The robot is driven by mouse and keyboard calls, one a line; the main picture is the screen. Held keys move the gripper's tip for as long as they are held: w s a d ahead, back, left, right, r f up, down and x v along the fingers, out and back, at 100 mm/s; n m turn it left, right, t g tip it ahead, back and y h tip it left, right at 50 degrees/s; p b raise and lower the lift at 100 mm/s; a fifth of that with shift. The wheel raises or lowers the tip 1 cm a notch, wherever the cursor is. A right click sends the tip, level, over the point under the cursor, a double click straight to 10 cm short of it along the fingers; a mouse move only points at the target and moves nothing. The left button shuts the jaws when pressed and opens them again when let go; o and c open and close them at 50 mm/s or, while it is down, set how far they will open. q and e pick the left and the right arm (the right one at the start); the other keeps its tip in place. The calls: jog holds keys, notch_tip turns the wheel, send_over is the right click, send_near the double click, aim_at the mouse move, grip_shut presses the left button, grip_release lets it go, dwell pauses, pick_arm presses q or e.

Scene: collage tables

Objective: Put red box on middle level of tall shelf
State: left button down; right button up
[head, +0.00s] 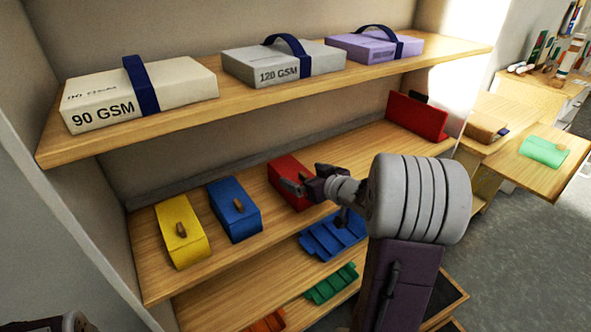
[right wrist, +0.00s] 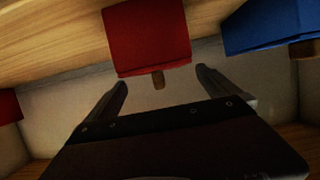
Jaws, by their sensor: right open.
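The red box (head: 288,178) stands on the middle level of the tall shelf (head: 160,275), right of the blue box (head: 235,212). My right gripper (head: 303,181) is open at the red box's front and partly hides it. In the right wrist view the red box (right wrist: 148,38) is at the top, and its small brown knob (right wrist: 158,80) shows between the spread fingertips of the right gripper (right wrist: 161,80). I cannot tell whether the fingers touch the knob. My left gripper does not show; only a bit of my left arm is at the bottom left edge.
A yellow box (head: 181,231) stands left of the blue one. Several strapped paper packs, including a white one (head: 140,95), lie on the upper level. A blue tray (head: 330,238) and green tray (head: 331,283) sit below. A red folder-like item (head: 416,117) stands at the right.

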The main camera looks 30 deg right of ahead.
jog(key=p+v, duration=0.1)
jog(key=v, duration=0.5)
jog(key=shift+s+r, duration=0.15)
